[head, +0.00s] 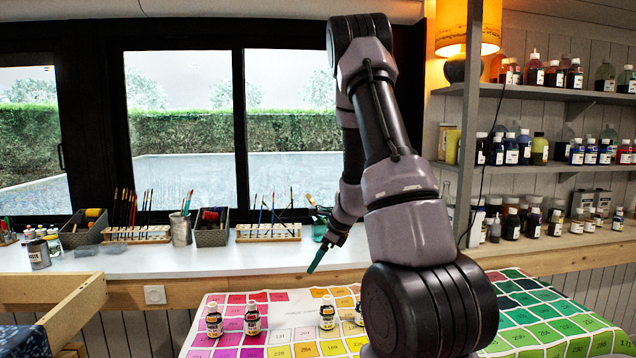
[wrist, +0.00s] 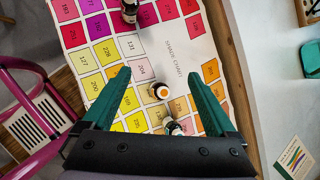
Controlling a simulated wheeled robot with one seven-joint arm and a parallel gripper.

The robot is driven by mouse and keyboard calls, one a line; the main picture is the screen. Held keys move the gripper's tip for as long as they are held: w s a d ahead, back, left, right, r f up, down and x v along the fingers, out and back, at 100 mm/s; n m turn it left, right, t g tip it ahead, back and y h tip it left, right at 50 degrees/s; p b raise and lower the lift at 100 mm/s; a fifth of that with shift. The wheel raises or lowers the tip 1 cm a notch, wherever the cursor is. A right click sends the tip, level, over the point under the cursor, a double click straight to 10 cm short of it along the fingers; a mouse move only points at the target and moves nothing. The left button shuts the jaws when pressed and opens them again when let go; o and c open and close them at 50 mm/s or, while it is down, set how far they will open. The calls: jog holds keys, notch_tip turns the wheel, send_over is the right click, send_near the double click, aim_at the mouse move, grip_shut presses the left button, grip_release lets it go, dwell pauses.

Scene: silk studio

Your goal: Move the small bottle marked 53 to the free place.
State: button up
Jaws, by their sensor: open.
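Several small dark bottles with white labels stand on a printed chart of numbered coloured squares (head: 300,302). In the head view two stand at the left, one (head: 214,320) and another (head: 252,318); a third (head: 327,313) is in the middle, and a fourth shows partly beside my arm. I cannot read 53 on any bottle. My gripper (head: 315,262) hangs above the chart. In the wrist view my gripper (wrist: 158,78) is open and empty, its teal fingers apart, with an orange-topped bottle (wrist: 158,90) below between them. Another bottle (wrist: 173,128) is close by, partly hidden by the gripper body.
A white counter (head: 190,258) with brush racks and baskets runs behind the chart. Shelves (head: 560,95) of bottles stand at the right. A wooden frame (head: 75,305) is at the left. In the wrist view a pink metal frame (wrist: 50,75) lies left of the chart.

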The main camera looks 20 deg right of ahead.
jog(key=s+a+r+n, duration=0.3)
jog(key=r+n, duration=0.1)
jog(key=r, duration=0.3)
jog(key=s+a+r+n+y, duration=0.1)
jog(key=s+a+r+n, duration=0.25)
jog(key=r, duration=0.35)
jog(key=s+a+r+n, duration=0.3)
jog(key=a+r+n, duration=0.1)
jog(key=r, duration=0.3)
jog(key=s+r+n+t+h, duration=0.1)
jog(key=s+r+n, duration=0.3)
jog(key=s, duration=0.4)
jog(key=s+r+n+t+h, duration=0.1)
jog(key=s+r+n, duration=0.4)
jog(key=s, duration=0.3)
jog(key=shift+a+n+h, duration=0.3)
jog(key=shift+a+n, duration=0.1)
jog(key=shift+n, duration=0.15)
